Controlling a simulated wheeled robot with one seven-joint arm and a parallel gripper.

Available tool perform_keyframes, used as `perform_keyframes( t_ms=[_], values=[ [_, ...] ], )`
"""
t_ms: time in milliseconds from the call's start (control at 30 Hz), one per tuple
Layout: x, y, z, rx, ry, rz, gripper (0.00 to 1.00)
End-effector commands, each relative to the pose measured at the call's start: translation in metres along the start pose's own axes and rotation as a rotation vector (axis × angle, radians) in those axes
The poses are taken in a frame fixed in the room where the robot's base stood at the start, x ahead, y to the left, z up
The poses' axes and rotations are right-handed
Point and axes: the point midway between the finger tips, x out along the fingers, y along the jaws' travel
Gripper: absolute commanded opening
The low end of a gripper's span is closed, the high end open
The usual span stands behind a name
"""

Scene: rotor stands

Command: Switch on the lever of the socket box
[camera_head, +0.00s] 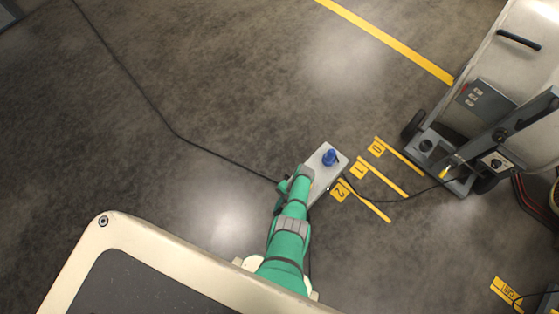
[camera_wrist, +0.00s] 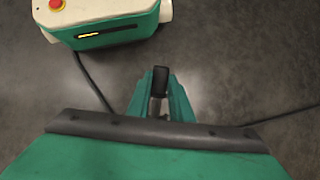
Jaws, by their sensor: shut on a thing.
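The grey socket box (camera_head: 320,170) lies on the floor in the head view, with a blue socket or plug (camera_head: 330,157) on its upper face. My green arm reaches over the box's left side, and my gripper (camera_head: 283,187) is at its lower left edge. In the wrist view my gripper (camera_wrist: 160,92) has its two green fingers closed around a dark, black-tipped lever (camera_wrist: 161,78) on a metal shaft. The lever is hidden behind my arm in the head view, and its exact angle to the box cannot be told.
Yellow floor marks labelled 0, 1 and 2 (camera_head: 358,168) lie right of the box. A black cable (camera_head: 160,115) runs from the box to the upper left; another goes right to a wheeled grey stand (camera_head: 440,165). Open floor (camera_head: 200,60) lies above.

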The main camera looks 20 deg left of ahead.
Motion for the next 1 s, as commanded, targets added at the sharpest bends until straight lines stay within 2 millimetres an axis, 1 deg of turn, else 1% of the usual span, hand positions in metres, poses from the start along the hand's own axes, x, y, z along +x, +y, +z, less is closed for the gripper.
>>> perform_keyframes(
  t_ms=[333,367,400,433,767,867,1000],
  values=[
    [0.001,0.0,0.001,0.002,-0.003,-0.002,0.0],
    [0.001,0.0,0.001,0.002,-0.003,-0.002,0.22],
    [0.001,0.0,0.001,0.002,-0.003,-0.002,0.31],
    [0.001,0.0,0.001,0.002,-0.003,-0.002,0.38],
    [0.0,-0.001,0.001,-0.001,-0.001,0.001,0.38],
    [-0.005,-0.001,0.0,-0.001,0.0,0.0,0.38],
    [-0.02,-0.001,0.0,-0.001,0.001,0.0,0.38]
  ],
)
